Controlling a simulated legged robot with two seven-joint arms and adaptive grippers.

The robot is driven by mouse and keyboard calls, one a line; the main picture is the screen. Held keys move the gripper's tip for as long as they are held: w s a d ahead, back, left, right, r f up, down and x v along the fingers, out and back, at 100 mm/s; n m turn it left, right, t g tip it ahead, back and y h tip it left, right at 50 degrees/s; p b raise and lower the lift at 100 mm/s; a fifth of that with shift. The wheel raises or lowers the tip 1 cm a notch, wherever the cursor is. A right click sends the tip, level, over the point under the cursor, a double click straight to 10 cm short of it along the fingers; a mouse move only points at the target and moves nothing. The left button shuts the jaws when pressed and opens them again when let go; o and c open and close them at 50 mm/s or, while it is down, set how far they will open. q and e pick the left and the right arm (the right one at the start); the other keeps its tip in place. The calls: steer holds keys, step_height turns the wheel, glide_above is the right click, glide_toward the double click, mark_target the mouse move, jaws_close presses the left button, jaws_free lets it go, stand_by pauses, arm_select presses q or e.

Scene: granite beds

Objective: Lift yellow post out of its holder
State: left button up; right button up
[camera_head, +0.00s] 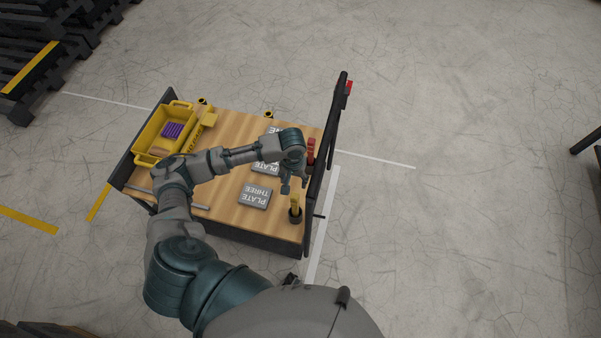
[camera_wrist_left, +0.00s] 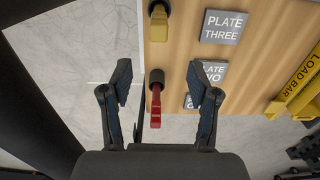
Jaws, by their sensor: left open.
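The yellow post (camera_head: 295,202) stands in a dark round holder (camera_head: 295,216) at the near right corner of the wooden cart top. In the left wrist view the yellow post (camera_wrist_left: 158,24) is at the top, beyond the fingertips. My left gripper (camera_head: 296,182) is over the cart's right side, close to the post on its far side. In the left wrist view its two fingers (camera_wrist_left: 160,70) are spread apart with nothing gripped. A red post (camera_wrist_left: 155,108) in a dark holder shows between the fingers, below them. My right gripper is not in view.
Grey plates lie on the cart, including PLATE THREE (camera_head: 256,197). A yellow crate (camera_head: 147,136) and a yellow load bar (camera_wrist_left: 305,80) are on the cart's left side. A dark upright handle frame (camera_head: 332,137) edges the right side. Open concrete floor lies beyond it.

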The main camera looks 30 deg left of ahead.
mark_target(296, 196)
arm_select(q)
steer(key=f, duration=0.3)
steer(key=f+b, duration=0.1)
steer(key=f, duration=0.4)
steer(key=shift+s+d+f, duration=0.25)
steer(key=shift+d+f, duration=0.15)
steer(key=f, duration=0.2)
steer(key=f+b, duration=0.1)
steer(key=f, duration=0.4)
steer(key=shift+a+f+b, duration=0.15)
steer(key=shift+a+b, duration=0.25)
steer(key=shift+f, duration=0.3)
steer(key=shift+d+f, duration=0.15)
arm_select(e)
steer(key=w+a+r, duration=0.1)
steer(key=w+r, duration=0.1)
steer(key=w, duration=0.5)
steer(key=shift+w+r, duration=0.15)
arm_select(q)
steer(key=shift+d, duration=0.1)
